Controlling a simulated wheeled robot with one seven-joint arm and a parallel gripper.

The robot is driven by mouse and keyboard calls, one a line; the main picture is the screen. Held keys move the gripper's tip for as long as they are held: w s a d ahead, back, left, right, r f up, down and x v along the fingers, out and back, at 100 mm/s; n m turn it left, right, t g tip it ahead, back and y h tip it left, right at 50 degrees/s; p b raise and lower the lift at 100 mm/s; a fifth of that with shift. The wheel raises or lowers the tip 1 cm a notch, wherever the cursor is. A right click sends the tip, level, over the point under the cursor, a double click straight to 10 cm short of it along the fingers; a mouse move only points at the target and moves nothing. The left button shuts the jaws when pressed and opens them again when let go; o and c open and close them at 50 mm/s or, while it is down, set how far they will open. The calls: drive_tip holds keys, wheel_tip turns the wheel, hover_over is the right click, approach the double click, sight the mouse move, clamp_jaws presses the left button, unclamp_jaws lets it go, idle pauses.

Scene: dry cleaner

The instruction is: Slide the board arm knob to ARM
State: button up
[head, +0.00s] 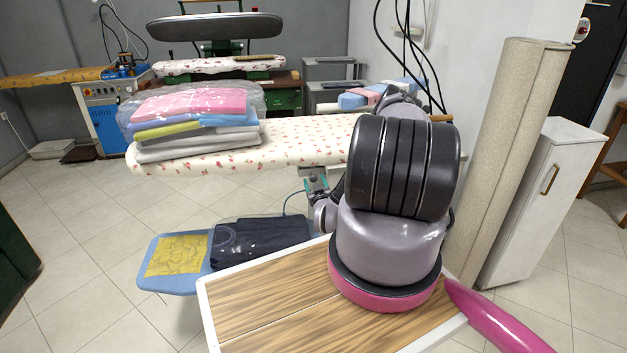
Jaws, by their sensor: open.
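The ironing board (300,135) with a flowered white cover stands across the middle of the head view. Below its near edge is a small grey and teal control unit (316,181), partly behind my arm. It is too small here to make out a knob, its position or any ARM mark. My grey and black arm links fill the right middle of the view and hide the board's right part. My gripper cannot be made out.
Folded garments (195,125) under clear plastic lie on the board's left part. A lower blue board (150,285) holds dark folded cloth (258,243). A beige roll (505,150) and a white cabinet (535,200) stand at right.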

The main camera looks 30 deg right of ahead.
drive_tip(key=v, duration=0.8)
drive_tip(key=shift+s, duration=0.2)
drive_tip(key=shift+a, duration=0.1)
drive_tip(key=shift+r+n+y, duration=0.1)
drive_tip(key=shift+n+y, duration=0.2)
drive_tip(key=shift+n, duration=0.2)
drive_tip(key=c, duration=0.7)
drive_tip(key=n+t+y, duration=0.1)
drive_tip(key=n, duration=0.1)
drive_tip(key=shift+w+r+n, duration=0.1)
drive_tip(key=shift+r+n, duration=0.05)
drive_tip(key=shift+n, duration=0.25)
clamp_jaws()
drive_tip(key=w+a+r+n+y, duration=0.25)
drive_tip(key=w+n+y, duration=0.55)
drive_tip(key=n, duration=0.5)
drive_tip(key=shift+s+d+f+t+y, duration=0.15)
drive_tip(key=shift+d+f, duration=0.15)
drive_tip(key=shift+d, duration=0.25)
drive_tip(key=shift+d+f+t+y, duration=0.1)
drive_tip(key=shift+d+f, duration=0.25)
drive_tip(key=shift+d, duration=0.25)
drive_tip(key=shift+s+d+f+t+y, duration=0.15)
drive_tip(key=shift+d+f, duration=0.15)
drive_tip(key=shift+d, duration=0.25)
